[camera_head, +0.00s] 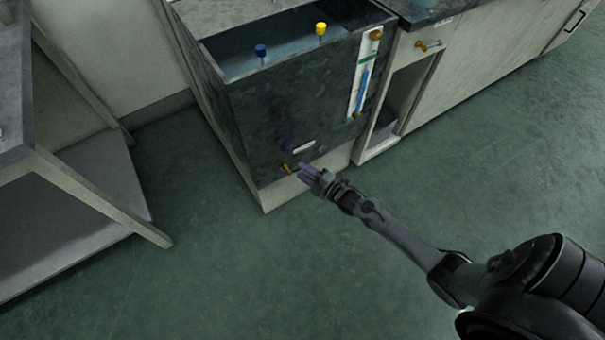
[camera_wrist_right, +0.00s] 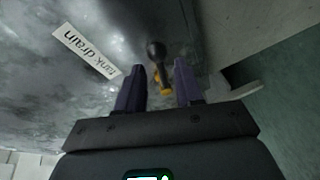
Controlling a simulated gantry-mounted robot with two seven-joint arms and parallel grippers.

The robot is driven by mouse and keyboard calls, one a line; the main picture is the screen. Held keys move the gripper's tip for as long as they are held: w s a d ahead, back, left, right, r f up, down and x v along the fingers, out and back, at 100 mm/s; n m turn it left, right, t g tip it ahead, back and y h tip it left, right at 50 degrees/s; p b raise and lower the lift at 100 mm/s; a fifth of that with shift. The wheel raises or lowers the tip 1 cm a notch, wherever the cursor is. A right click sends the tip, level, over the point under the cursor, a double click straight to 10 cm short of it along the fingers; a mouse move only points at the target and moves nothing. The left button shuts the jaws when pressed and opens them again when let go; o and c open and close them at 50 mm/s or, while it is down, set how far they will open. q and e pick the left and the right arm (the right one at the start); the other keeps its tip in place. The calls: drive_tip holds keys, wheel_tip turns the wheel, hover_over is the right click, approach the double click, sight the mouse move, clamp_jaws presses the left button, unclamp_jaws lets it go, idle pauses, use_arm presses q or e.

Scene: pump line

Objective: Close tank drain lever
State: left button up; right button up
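The dark tank (camera_head: 290,110) stands on a pale base with a white label low on its front. In the right wrist view the label (camera_wrist_right: 87,49) reads "tank drain". Beside it is the drain lever (camera_wrist_right: 157,62), with a dark rounded handle and a yellow-orange part; in the head view a small orange bit of the drain (camera_head: 287,168) shows low on the tank. My right gripper (camera_head: 304,172) is at the drain. In the wrist view its purple fingers (camera_wrist_right: 160,84) are apart, with the lever showing between them; contact cannot be told. My left gripper is not in view.
The open tank top holds a blue-capped (camera_head: 260,50) and a yellow-capped (camera_head: 321,28) item. A sight gauge (camera_head: 366,72) is on the tank's right front. A bench (camera_head: 60,180) stands at left, a cabinet (camera_head: 480,70) at right. The green floor (camera_head: 220,270) in front is clear.

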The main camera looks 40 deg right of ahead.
drive_tip(key=shift+w+a, duration=0.35)
drive_tip(key=shift+w, duration=0.25)
drive_tip(key=shift+s+d, duration=0.1)
drive_tip(key=shift+d, duration=0.1)
drive_tip(key=c, duration=0.5)
clamp_jaws()
drive_tip(key=shift+a, duration=0.1)
